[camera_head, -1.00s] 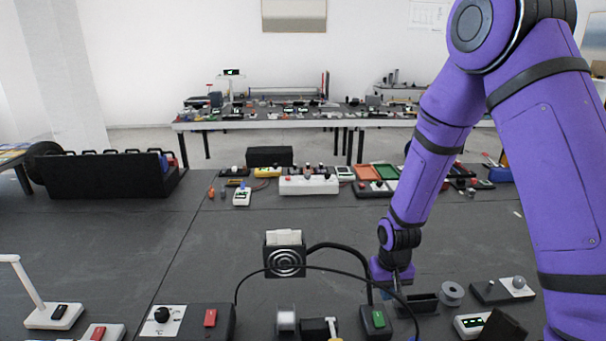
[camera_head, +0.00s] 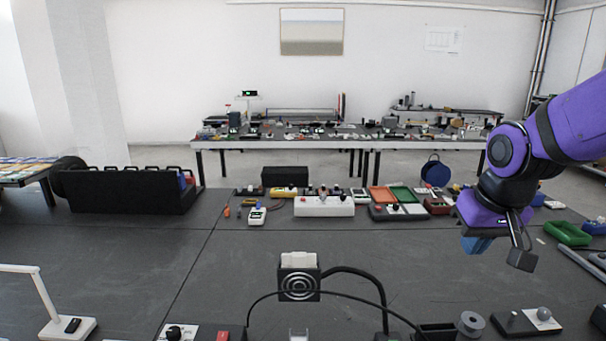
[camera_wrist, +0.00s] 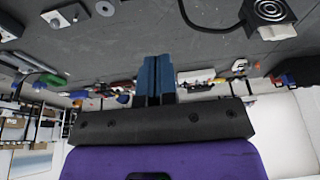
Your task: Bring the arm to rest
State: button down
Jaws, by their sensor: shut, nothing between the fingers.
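My purple arm reaches in from the right edge of the head view. My gripper (camera_head: 476,243) hangs above the right part of the dark table (camera_head: 250,255), clear of the things on it. In the wrist view its two blue fingers (camera_wrist: 157,75) lie side by side with no visible gap. They are shut and hold nothing.
A black box with a round spiral face (camera_head: 299,282) and black cables stands at the front middle. A grey spool (camera_head: 471,323) sits at the front right. A green tray (camera_head: 567,233) lies to the right of my gripper. The middle of the table is largely bare.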

jog(key=s+d+r+t, duration=0.1)
jog(key=s+d+r, duration=0.1)
jog(key=s+r, duration=0.6)
jog(key=s, duration=0.5)
jog(key=shift+s+r+t, duration=0.2)
jog(key=shift+s+t, duration=0.1)
jog(key=shift+t, duration=0.1)
